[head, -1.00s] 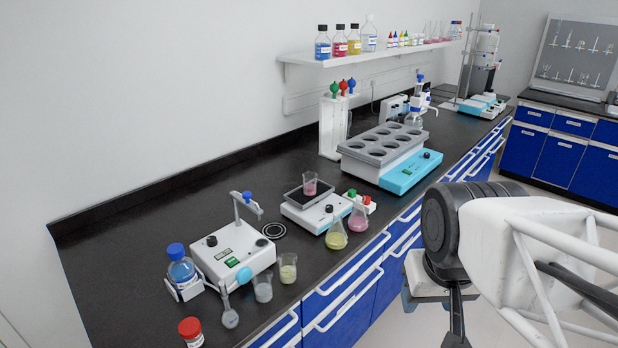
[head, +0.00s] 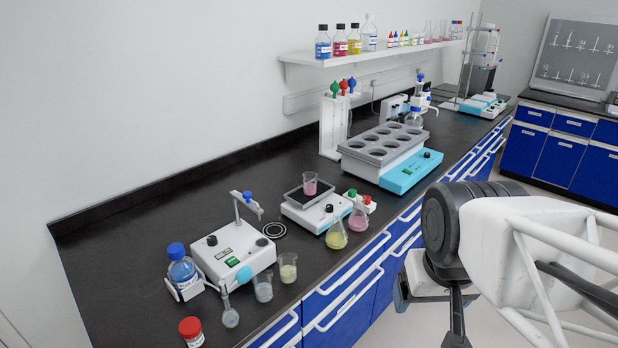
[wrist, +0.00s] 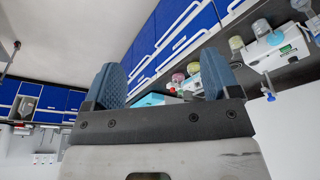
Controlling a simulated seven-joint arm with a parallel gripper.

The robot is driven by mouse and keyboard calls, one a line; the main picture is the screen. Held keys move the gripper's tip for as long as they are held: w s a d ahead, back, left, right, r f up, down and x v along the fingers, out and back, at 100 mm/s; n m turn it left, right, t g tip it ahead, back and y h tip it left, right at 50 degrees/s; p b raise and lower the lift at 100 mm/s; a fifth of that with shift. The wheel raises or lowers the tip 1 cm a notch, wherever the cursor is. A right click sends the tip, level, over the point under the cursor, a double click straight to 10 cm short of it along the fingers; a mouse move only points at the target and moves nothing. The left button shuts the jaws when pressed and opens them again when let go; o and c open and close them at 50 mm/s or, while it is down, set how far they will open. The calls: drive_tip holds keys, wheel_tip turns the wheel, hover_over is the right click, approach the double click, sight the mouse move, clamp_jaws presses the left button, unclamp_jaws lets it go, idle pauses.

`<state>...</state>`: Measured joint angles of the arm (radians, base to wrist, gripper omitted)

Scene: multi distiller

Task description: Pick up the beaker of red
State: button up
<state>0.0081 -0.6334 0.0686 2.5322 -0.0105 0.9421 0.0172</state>
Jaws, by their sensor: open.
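The beaker of red (head: 310,184) is a small clear beaker with pink-red liquid. It stands upright on the dark top plate of a white balance-like device (head: 313,211) in the middle of the bench. My gripper (wrist: 160,80) shows in the wrist view with its two blue ribbed fingers wide apart and nothing between them. In the head view my arm is at the right, in front of the bench and apart from the beaker. I cannot make out the beaker in the wrist view; a finger may hide it.
A yellow flask (head: 336,235) and a pink flask (head: 358,215) stand in front of the device. A stirrer (head: 233,255) and small beakers are to its left. A large block heater (head: 390,155) is behind right. A shelf (head: 370,54) with bottles hangs above.

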drive_tip(key=shift+w, duration=0.1)
drive_tip(key=m+t+y, duration=0.2)
drive_tip(key=m+y, duration=0.9)
drive_tip(key=m, duration=0.7)
hover_over(316, 183)
drive_tip(key=s+d, duration=0.3)
drive_tip(key=s, duration=1.3)
wheel_tip(316, 183, down, 7)
drive_tip(key=w+f+m+t, duration=0.1)
drive_tip(key=w+f+m, duration=0.1)
drive_tip(key=w, duration=0.2)
drive_tip(key=w+f+m+t, duration=0.1)
drive_tip(key=w+f+m, duration=0.1)
drive_tip(key=w, duration=0.3)
drive_tip(key=w+d+f+m+t, duration=0.1)
drive_tip(key=w+f+m, duration=0.1)
drive_tip(key=w+f, duration=0.2)
drive_tip(key=shift+w+m, duration=0.2)
drive_tip(key=shift+m, duration=0.1)
drive_tip(key=shift+x, duration=1.25)
drive_tip(key=shift+a, duration=0.15)
